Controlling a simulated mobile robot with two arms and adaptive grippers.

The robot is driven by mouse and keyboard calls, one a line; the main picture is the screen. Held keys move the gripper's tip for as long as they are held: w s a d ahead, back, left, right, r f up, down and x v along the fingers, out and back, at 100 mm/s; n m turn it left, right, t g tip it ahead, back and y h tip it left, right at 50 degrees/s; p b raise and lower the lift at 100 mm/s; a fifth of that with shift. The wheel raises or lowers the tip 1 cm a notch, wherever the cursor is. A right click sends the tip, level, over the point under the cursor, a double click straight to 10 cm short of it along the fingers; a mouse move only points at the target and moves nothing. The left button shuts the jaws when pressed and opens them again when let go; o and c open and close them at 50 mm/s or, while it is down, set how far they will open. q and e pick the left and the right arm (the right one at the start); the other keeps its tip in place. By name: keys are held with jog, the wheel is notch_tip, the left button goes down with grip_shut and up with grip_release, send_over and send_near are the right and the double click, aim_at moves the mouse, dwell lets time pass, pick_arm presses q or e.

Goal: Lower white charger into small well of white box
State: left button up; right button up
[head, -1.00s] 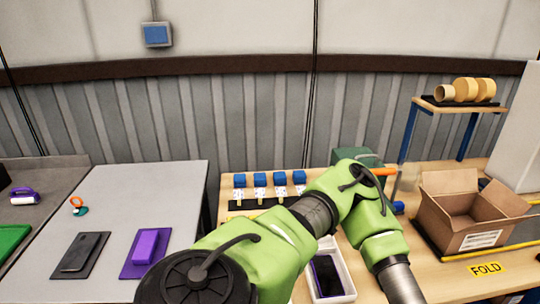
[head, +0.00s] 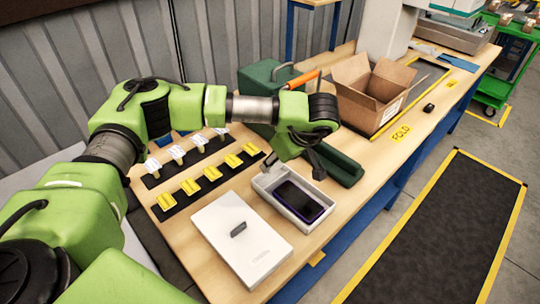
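The open white box (head: 267,187) stands on the wooden bench with a dark phone (head: 298,199) lying in its large well. The small well, at the box's far end, is mostly hidden under my gripper. My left gripper (head: 294,166) is over that far end, its dark fingers pointing down. Whether it holds a charger is hidden, and its opening is unclear. Several white chargers (head: 177,153) stand in a row on a black strip behind the box, to the left. My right gripper is not in view.
The white lid (head: 240,240) lies left of the box. Several yellow pieces (head: 210,173) sit on another black strip. An open carton (head: 375,92) stands further right.

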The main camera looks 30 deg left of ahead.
aim_at(273, 170)
pick_arm(q)
jog(key=shift+w+a+r, duration=0.15)
jog(key=shift+w+a, duration=0.15)
jog(key=shift+w, duration=0.2)
jog(key=shift+w+a+r, duration=0.1)
jog(key=shift+w+a, duration=0.2)
jog(key=shift+w, duration=0.2)
jog(key=shift+w+a+n, duration=0.15)
jog(key=shift+a+n, duration=0.05)
jog(key=shift+n, duration=0.1)
jog(key=shift+a+f+b, duration=0.1)
jog(key=shift+f+b, duration=1.7)
jog(key=shift+f, duration=0.85)
jog(key=shift+f+b, duration=0.5)
jog(key=shift+f, duration=0.5)
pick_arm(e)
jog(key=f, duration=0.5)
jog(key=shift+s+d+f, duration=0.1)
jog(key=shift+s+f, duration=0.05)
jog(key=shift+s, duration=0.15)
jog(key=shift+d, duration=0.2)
pick_arm(q)
jog(key=shift+f+b, duration=0.35)
jog(key=shift+f, duration=0.05)
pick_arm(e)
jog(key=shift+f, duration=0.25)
